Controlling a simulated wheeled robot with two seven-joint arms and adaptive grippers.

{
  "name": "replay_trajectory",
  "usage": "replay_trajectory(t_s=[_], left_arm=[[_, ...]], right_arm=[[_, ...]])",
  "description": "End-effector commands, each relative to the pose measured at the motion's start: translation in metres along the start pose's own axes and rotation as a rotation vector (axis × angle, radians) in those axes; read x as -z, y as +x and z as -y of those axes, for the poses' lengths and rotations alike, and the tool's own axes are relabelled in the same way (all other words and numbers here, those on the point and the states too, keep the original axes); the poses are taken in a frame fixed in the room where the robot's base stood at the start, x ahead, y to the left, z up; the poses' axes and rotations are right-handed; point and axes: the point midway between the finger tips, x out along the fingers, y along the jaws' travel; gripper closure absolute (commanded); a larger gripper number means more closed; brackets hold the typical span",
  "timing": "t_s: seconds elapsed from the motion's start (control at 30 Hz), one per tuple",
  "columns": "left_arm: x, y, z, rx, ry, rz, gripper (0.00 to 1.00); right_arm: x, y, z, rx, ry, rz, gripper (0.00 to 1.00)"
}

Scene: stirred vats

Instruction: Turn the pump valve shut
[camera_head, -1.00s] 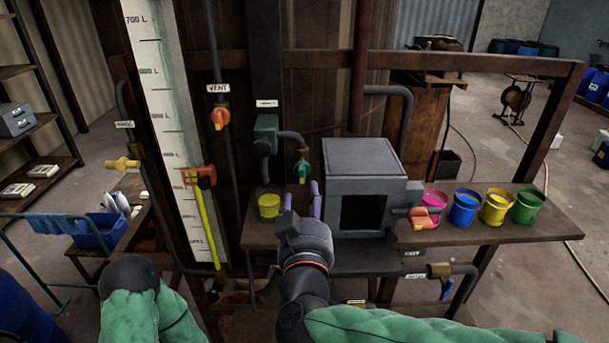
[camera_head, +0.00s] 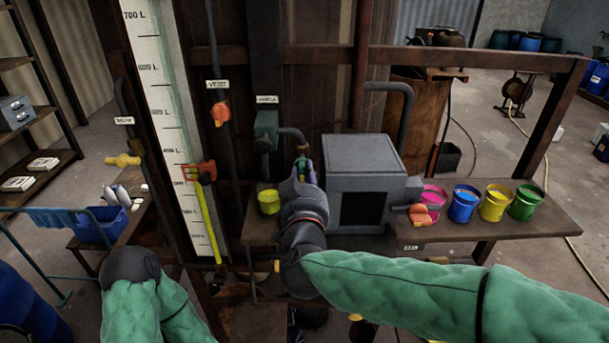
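A small valve with a brass-coloured body (camera_head: 302,150) sits at the end of the bent pipe coming from the green pump-like housing (camera_head: 265,128). Its green handle is mostly hidden behind my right gripper. The label above the housing is too small to read surely. My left arm comes in at lower left; its gripper is not in view.
A grey box (camera_head: 362,180) stands on the shelf close right of my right gripper. A yellow-green cup (camera_head: 269,201) stands close left. Several paint buckets, including a blue one (camera_head: 464,204), stand farther right. An orange vent valve (camera_head: 220,114) is at upper left.

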Motion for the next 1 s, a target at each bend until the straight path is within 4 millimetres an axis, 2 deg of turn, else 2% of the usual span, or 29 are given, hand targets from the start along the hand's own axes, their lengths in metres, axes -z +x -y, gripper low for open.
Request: replay_trajectory(t_s=[0.47,0.67,1.0], left_arm=[[0.0,0.005,0.002,0.0,0.0,0.0,1.0],[0.001,0.016,0.006,0.0,0.0,0.0,1.0],[0.002,0.04,0.014,0.0,0.0,0.0,1.0]], right_arm=[[-0.001,0.0,0.0,0.0,0.051,-0.001,1.0],[-0.003,0.0,0.0,0.0,0.17,-0.002,1.0],[-0.005,0.0,0.0,0.0,0.481,-0.002,1.0]])
